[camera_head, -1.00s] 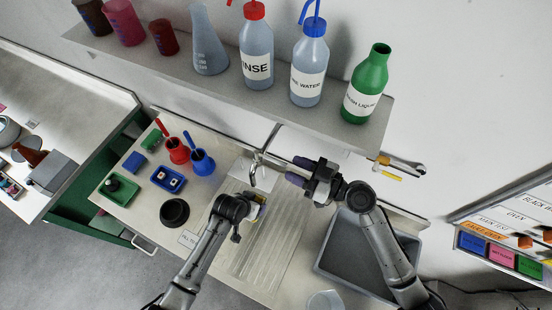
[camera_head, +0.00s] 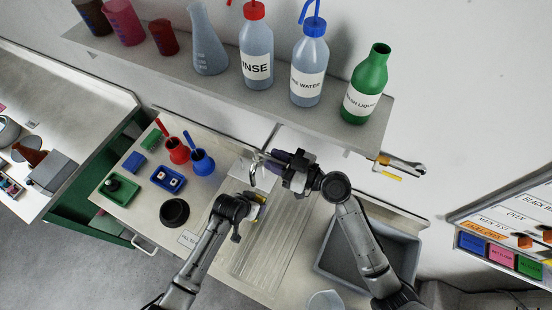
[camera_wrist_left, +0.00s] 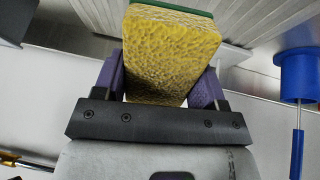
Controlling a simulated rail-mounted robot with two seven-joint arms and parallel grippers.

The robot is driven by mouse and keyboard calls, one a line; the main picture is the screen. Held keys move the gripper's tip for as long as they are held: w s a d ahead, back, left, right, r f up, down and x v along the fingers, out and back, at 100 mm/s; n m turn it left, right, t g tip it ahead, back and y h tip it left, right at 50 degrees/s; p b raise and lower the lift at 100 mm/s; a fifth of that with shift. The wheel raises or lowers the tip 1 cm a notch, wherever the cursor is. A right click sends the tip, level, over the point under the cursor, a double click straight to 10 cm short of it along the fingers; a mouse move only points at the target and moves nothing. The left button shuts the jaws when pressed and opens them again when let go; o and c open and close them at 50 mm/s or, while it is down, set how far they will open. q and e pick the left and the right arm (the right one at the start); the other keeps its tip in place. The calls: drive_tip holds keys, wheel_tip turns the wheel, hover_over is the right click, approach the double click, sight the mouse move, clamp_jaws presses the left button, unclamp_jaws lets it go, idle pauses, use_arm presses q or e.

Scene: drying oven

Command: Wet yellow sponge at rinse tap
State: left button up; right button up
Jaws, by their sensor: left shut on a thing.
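The yellow sponge (camera_wrist_left: 170,52) has a green layer on its far side and fills the space between my left gripper's purple fingers in the left wrist view. In the head view only a small yellow part of the sponge (camera_head: 262,197) shows. My left gripper (camera_head: 256,200) is shut on it, in front of and just below the curved rinse tap (camera_head: 254,172). My right gripper (camera_head: 268,161) is beside the tap on its right, with its purple fingers apart around or close to the tap's upper part. Contact there cannot be told.
A ribbed drainboard (camera_head: 262,245) lies below the grippers and a grey basin (camera_head: 335,255) is at right. Red (camera_head: 178,150) and blue (camera_head: 202,162) brush holders stand at left near a black round dish (camera_head: 174,212). A shelf of bottles (camera_head: 230,85) overhangs behind.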

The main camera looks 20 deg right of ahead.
clamp_jaws()
drive_tip(key=shift+s+a+m+t+h, duration=0.3)
drive_tip(key=shift+m+t+h, duration=0.5)
drive_tip(key=shift+h, duration=0.2)
drive_tip(key=shift+s+a+m+t+h, duration=0.15)
drive_tip(key=shift+a+m+t+h, duration=0.15)
drive_tip(key=shift+m+t+h, duration=0.6)
drive_tip(key=shift+o, duration=1.2)
unclamp_jaws()
drive_tip(key=v, duration=1.2)
drive_tip(key=shift+r, duration=0.25)
